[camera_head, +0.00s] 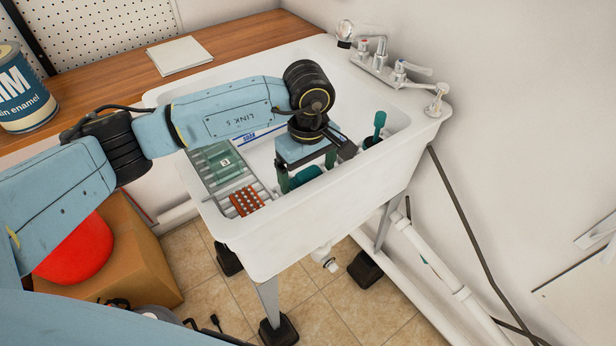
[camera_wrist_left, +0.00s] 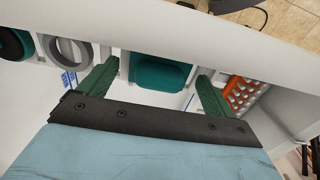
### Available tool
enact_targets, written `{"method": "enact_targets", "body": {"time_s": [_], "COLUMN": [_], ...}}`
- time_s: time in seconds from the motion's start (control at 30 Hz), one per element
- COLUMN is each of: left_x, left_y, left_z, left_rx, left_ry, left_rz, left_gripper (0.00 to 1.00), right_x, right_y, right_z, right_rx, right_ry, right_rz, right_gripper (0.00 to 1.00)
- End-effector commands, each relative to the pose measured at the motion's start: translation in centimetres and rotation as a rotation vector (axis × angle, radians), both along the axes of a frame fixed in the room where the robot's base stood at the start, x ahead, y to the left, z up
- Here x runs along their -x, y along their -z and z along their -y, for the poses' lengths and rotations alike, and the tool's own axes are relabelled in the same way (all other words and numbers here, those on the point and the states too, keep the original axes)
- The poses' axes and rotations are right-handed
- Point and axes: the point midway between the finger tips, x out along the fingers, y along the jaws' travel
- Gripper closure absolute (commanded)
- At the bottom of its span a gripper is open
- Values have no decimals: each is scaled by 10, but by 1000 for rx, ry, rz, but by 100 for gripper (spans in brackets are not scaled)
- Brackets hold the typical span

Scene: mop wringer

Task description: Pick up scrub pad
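A teal, rounded, pad-like block (camera_head: 306,177), which looks like the scrub pad, sits at the near inner wall of the white sink. It also shows in the left wrist view (camera_wrist_left: 160,73). My left gripper (camera_head: 307,170) points down into the sink above it. Its two green fingers (camera_wrist_left: 158,69) are spread, one on each side of the block, with visible gaps. They do not appear to touch it. The gripper's body hides part of the block in the head view. My right gripper is not in view.
The white sink (camera_head: 300,222) has a slatted rack at its left with a green square item (camera_head: 222,162) and an orange perforated block (camera_head: 246,201). A teal-handled tool (camera_head: 380,122) stands to the right. Faucets (camera_head: 378,55) line the back right.

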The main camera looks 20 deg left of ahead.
Motion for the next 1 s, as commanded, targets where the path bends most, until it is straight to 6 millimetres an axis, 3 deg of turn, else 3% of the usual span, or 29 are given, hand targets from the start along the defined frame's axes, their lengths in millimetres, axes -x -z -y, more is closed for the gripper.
{"method": "enact_targets", "body": {"time_s": [0.03,0.3,0.63,1.0], "left_x": [0,0,-1,-1], "left_y": [0,-1,-11,-81], "left_z": [0,0,0,0], "left_rx": [0,0,1,0], "left_ry": [0,0,0,0], "left_rz": [0,0,3,4], "left_gripper": [16,51,51,51], "right_x": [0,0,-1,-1], "right_y": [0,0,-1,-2], "right_z": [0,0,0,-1], "right_rx": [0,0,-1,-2], "right_ry": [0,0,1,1], "right_rz": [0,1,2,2], "right_gripper": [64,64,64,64]}}
